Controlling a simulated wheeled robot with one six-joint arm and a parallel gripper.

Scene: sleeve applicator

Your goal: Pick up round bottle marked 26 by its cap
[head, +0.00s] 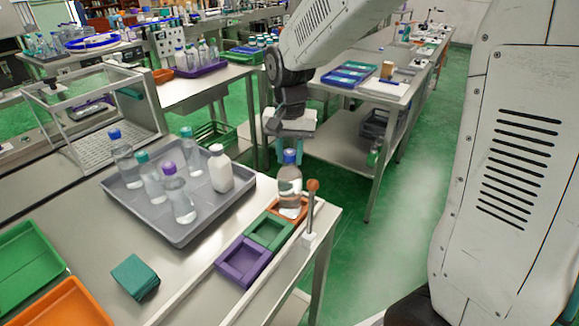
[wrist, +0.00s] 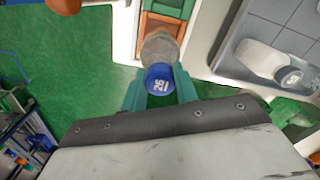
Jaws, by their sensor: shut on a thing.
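The round bottle marked 26 (head: 289,187) is clear with a blue cap. In the head view it is upright at the orange holder (head: 283,210) at the table's right end; I cannot tell whether its base touches. In the wrist view the blue cap (wrist: 160,84) shows a white 26 between the teal fingers. My gripper (wrist: 160,92) is shut on the cap. In the head view my gripper (head: 289,150) is at the cap, behind the bottle's top.
A grey tray (head: 178,238) left of the bottle holds several bottles with blue, teal, purple and white caps. Green (head: 268,231) and purple (head: 243,262) holders adjoin the orange one. A post with an orange knob (head: 312,186) stands close to the bottle's right. A teal stack (head: 135,274) lies in front.

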